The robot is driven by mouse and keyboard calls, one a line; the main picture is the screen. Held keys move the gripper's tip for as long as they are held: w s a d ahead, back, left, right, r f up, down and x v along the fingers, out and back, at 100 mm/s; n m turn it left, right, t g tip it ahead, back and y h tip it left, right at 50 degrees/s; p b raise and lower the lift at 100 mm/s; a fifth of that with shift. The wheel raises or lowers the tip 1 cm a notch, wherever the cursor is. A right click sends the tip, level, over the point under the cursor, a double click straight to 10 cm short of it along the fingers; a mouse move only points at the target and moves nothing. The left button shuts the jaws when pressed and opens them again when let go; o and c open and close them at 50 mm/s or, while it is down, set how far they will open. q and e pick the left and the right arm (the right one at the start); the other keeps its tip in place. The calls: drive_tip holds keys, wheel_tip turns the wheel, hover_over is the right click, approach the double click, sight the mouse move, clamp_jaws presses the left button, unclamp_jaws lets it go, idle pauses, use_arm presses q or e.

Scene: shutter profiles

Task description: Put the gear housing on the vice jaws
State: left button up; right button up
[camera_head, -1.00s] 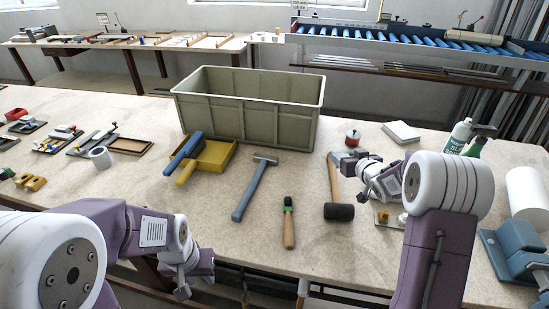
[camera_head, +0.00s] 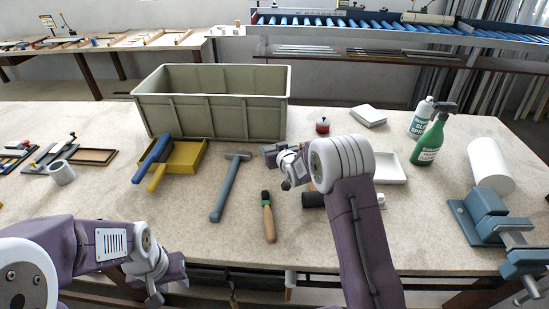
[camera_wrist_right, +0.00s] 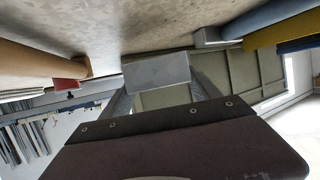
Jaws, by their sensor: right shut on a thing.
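My right gripper (camera_head: 282,162) is above the table, left of the mallet, shut on a grey block-like piece, which I take to be the gear housing (camera_wrist_right: 157,72). In the right wrist view it sits between the two fingers; in the head view only a small dark grey part (camera_head: 270,152) shows by the gripper. The blue-grey vice (camera_head: 486,212) stands at the right end of the table, with its jaws at the upper part, far from the right gripper. My left gripper (camera_head: 157,292) hangs at the front edge; its opening is unclear.
A grey-green bin (camera_head: 212,118) stands at the back, a yellow dustpan (camera_head: 186,160) before it. The mallet head (camera_head: 313,200) is partly behind my arm.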

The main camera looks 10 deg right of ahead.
wheel_tip(320, 180, down, 4)
drive_tip(key=shift+w+f, duration=0.1)
drive_tip(key=shift+w, duration=0.05)
drive_tip(key=o, duration=1.9)
drive_tip(key=shift+c, duration=0.2)
